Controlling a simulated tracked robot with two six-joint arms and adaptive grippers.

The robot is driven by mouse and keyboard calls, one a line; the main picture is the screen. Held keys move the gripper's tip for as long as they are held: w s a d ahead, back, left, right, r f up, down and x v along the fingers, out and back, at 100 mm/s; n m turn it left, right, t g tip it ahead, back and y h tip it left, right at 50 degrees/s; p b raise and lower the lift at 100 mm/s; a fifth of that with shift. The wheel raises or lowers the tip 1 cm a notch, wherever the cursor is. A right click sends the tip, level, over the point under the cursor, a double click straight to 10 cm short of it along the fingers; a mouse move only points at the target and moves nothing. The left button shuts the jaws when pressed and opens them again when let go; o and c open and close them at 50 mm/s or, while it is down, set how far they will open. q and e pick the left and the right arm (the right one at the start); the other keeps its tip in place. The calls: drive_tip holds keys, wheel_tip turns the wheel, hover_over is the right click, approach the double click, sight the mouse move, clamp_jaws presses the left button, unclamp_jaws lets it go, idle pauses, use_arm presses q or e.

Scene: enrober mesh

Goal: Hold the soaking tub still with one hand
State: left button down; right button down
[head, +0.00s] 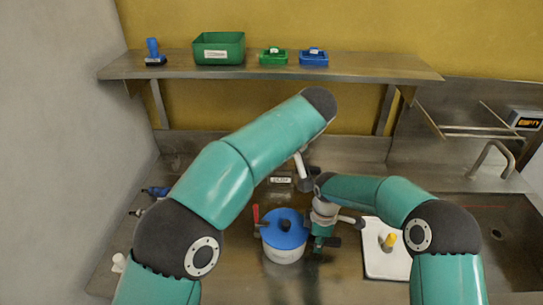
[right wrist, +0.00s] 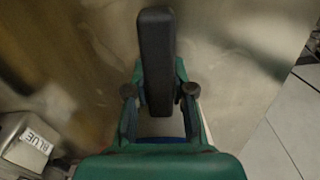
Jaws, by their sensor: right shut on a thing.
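The soaking tub (head: 283,254) is a round white vessel with a blue top (head: 284,232), standing upright on the steel counter. The exact contact is hard to make out. In the right wrist view, a dark bar (right wrist: 157,60) lies centrally between the gripper's side links. A little blue shows low down there. My left arm reaches over the counter behind the tub; its gripper is hidden behind its own arm.
A red handle (head: 256,214) stands at the tub's left. A white board (head: 385,264) with a yellow-topped item (head: 388,241) lies to the right, before the sink (head: 505,235). A labelled steel box (head: 281,181) stands behind. The shelf (head: 270,71) holds bins and a blue-handled tool.

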drive_tip(key=c, duration=0.9)
unclamp_jaws()
